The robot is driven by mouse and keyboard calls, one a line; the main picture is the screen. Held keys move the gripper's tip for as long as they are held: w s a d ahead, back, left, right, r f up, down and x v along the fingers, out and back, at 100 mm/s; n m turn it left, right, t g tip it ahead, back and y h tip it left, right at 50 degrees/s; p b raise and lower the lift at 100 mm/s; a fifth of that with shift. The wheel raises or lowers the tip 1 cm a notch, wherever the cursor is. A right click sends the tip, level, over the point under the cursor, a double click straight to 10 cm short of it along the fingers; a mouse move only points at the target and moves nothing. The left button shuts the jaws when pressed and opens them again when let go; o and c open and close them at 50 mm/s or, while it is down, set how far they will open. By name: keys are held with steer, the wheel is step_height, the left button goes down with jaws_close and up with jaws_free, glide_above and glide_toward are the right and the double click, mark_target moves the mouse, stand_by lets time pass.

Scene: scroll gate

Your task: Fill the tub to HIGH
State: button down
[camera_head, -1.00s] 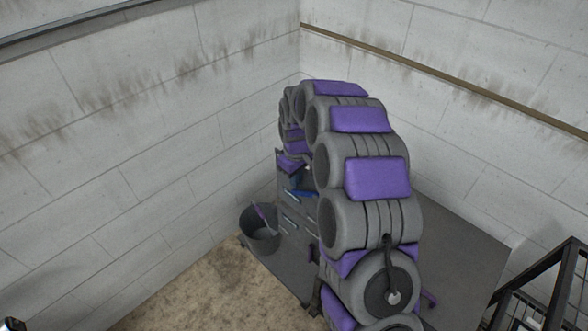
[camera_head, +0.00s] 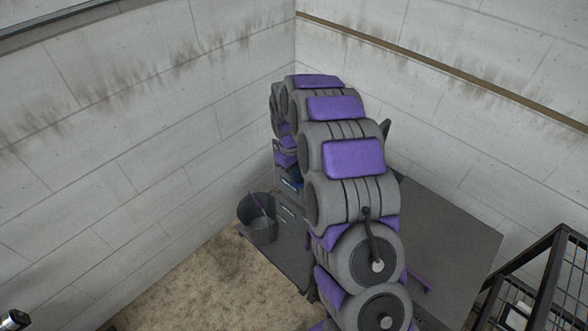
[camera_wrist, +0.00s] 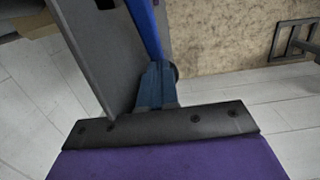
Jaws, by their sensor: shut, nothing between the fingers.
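A dark grey round tub (camera_head: 258,232) stands on a grey base left of my arm, with a thin purple bar slanting across its mouth. Its fill level and any HIGH mark cannot be made out. A grey panelled unit (camera_head: 289,216) stands beside it, mostly behind my arm. My gripper (camera_wrist: 155,82) shows in the wrist view as dark blue fingers, shut and empty. A bright blue strip (camera_wrist: 143,28) runs up from close by the fingertips, along a grey panel (camera_wrist: 93,45); contact cannot be told. My arm hides the gripper's surroundings in the head view.
Pale block walls (camera_head: 130,120) meet in a corner behind the unit. A grey flat surface (camera_head: 448,235) lies right of my arm. A black metal frame (camera_head: 545,275) stands at the lower right. Brown floor (camera_head: 205,275) is clear at the front left.

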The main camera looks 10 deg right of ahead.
steer(key=g+p, duration=0.1)
steer(key=f+g+h+p, duration=0.1)
steer(key=d+f+h+p, duration=0.1)
steer(key=shift+s+f+g+p, duration=0.15)
steer(key=shift+s+g+p, duration=0.15)
steer(key=shift+g, duration=0.1)
steer(key=shift+s+d+f+g+h+p, duration=0.1)
steer(key=shift+s+f+g+h+p, duration=0.3)
steer(key=shift+f+g+h+p, duration=0.35)
steer(key=shift+s+d+f+p, duration=0.65)
steer(key=shift+s+f+p, duration=0.25)
steer(key=shift+s, duration=0.05)
steer(key=shift+f, duration=0.1)
glide_toward(301, 187)
steer(key=shift+w+d+f+p, duration=0.35)
steer(key=shift+w+f+p, duration=0.15)
steer(key=shift+f, duration=0.2)
